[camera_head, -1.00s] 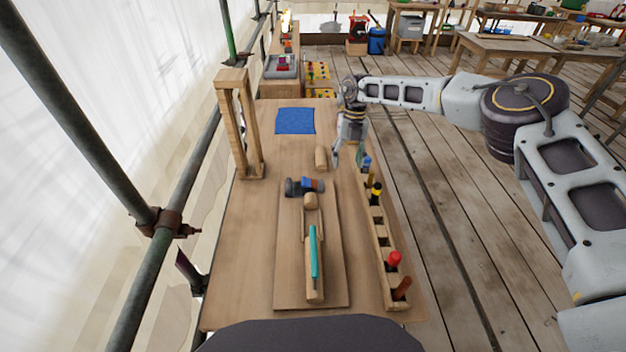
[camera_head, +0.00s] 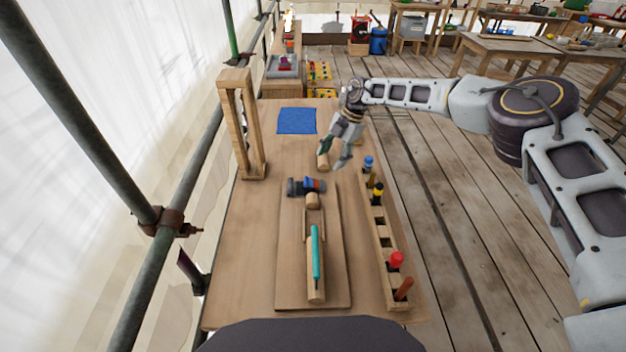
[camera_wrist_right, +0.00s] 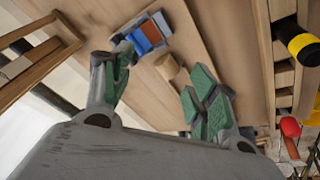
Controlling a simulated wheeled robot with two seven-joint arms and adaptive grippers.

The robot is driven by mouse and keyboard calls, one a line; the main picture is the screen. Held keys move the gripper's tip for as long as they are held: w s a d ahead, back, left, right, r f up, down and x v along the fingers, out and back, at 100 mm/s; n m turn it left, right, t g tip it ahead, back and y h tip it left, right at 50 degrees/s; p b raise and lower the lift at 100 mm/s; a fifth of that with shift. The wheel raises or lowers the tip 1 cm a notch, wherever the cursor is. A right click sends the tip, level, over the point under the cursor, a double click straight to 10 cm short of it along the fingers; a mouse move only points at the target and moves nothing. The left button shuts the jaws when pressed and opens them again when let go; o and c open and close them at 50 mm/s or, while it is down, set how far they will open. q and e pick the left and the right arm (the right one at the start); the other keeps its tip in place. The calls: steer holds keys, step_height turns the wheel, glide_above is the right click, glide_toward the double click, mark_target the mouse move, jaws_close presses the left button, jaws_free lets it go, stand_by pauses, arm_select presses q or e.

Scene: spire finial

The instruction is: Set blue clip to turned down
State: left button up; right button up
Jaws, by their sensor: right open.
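The blue clip (camera_head: 311,184) sits at the far end of the wooden base board (camera_head: 329,281), next to a dark grey cylinder and a small orange-red part. It also shows in the right wrist view (camera_wrist_right: 139,39), beyond the fingertips; I cannot tell which way it is turned. My right gripper (camera_head: 333,156) is open and empty above the bench, behind and to the right of the clip, apart from it. In the wrist view its green-padded fingers (camera_wrist_right: 160,88) are spread wide. My left gripper is not in view.
A wooden rack (camera_head: 384,242) with several tools stands along the bench's right edge. A teal rod (camera_head: 315,257) lies on the board's wooden holder. A tall wooden frame (camera_head: 254,135) stands at the left. A blue mat (camera_head: 296,121) lies behind; bare bench lies between.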

mark_target(311, 182)
steer(key=shift+w+a+r+m+t+y, duration=0.15)
steer(key=shift+w+a+m, duration=0.1)
steer(key=shift+m, duration=1.1)
steer(key=shift+w+a+m+t+y, duration=0.15)
steer(key=shift+w+m, duration=0.15)
steer(key=shift+m, duration=1.1)
steer(key=shift+w+a+r+m+t+y, duration=0.1)
steer(key=shift+w+a+m, duration=0.15)
steer(key=shift+m, duration=1.1)
steer(key=shift+f, duration=0.1)
steer(key=x, duration=1.1)
steer(key=shift+f, duration=0.1)
steer(key=shift+x, duration=1.25)
